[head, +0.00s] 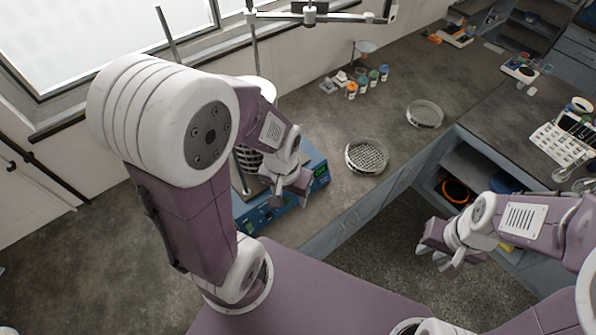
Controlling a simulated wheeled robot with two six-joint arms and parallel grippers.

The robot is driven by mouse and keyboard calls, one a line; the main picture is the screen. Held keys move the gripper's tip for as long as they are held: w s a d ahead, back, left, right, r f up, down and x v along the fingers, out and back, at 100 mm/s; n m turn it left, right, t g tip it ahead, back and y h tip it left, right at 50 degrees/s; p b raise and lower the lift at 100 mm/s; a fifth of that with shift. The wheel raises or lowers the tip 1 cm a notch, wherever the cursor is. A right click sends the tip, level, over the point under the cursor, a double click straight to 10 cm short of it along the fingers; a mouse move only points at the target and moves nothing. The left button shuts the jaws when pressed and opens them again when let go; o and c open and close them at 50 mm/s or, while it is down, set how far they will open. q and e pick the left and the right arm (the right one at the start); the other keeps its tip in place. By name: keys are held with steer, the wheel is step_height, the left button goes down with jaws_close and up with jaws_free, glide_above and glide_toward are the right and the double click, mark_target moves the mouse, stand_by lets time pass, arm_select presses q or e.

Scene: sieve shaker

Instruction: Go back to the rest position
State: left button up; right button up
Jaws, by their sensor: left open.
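My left gripper (291,201) is in the middle of the head view, in front of the blue sieve shaker (264,218) on the bench. Its fingers point down and are apart, with nothing seen between them. My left arm hides much of the shaker and its column. My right gripper (440,264) is at the right, over the floor in front of the cabinets. Its fingers look spread and I see nothing between them.
A mesh sieve (367,156) and a clear round sieve or dish (425,114) lie on the bench right of the shaker. Small coloured-cap jars (362,84) stand behind. The right bench holds a white keypad-like rack (562,143). Floor between the benches is clear.

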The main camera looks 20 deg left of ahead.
step_height(320, 180, down, 21)
steer(key=b, duration=2)
steer(key=shift+s+b, duration=0.15)
steer(key=shift+b, duration=0.25)
